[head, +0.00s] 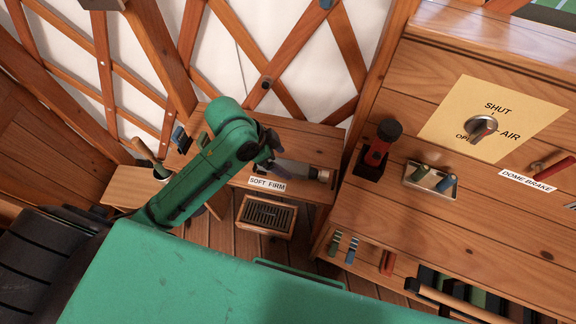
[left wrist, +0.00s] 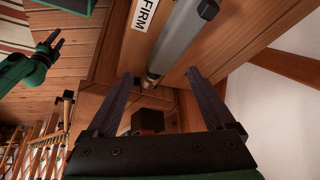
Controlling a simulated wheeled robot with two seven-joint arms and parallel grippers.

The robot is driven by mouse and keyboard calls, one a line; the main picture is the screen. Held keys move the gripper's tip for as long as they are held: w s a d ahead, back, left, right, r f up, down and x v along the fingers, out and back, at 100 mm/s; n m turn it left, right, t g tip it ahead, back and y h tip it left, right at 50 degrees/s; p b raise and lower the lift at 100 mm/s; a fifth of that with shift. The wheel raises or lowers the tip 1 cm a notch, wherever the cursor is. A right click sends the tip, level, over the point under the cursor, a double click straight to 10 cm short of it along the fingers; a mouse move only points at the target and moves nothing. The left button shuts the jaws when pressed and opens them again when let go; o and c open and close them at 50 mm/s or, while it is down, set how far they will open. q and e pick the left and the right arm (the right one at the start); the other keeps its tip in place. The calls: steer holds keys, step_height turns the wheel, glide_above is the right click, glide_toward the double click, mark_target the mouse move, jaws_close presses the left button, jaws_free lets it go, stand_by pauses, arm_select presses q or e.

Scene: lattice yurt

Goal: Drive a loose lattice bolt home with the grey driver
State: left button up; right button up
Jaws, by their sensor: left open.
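My left gripper (head: 274,168) reaches over a narrow wooden shelf by the lattice wall. In the left wrist view its two dark fingers (left wrist: 160,78) are apart with nothing held between them. A grey cylinder (head: 303,170), probably the grey driver, lies along the shelf beside the SOFT FIRM label (head: 267,184). In the left wrist view the grey cylinder (left wrist: 188,38) has its narrow metal end just beyond the fingertips. A dark bolt (head: 265,84) sits at a lattice crossing; I cannot tell whether it is loose. My right gripper (left wrist: 48,45) shows open and empty in the left wrist view.
A wooden bench at right (head: 460,225) carries a red device with a black top (head: 374,152), a tray of handled items (head: 408,181) and a yellow panel with a knob (head: 480,126). A floor grille (head: 265,216) lies below the shelf. A green surface fills the front.

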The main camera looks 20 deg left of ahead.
mark_target(287, 164)
arm_select(q)
steer(key=w+r+m, duration=0.1)
steer(key=w+a+m+g, duration=0.1)
steer(key=m, duration=0.1)
steer(key=shift+w+r, duration=0.15)
steer(key=shift+r, duration=0.25)
steer(key=w+a+r+m+g, duration=0.1)
steer(key=a+r+m+g, duration=0.1)
steer(key=a+r+m, duration=0.15)
steer(key=shift+n, duration=0.45)
steer(key=x, duration=1.4)
steer(key=shift+f, duration=0.15)
jaws_close()
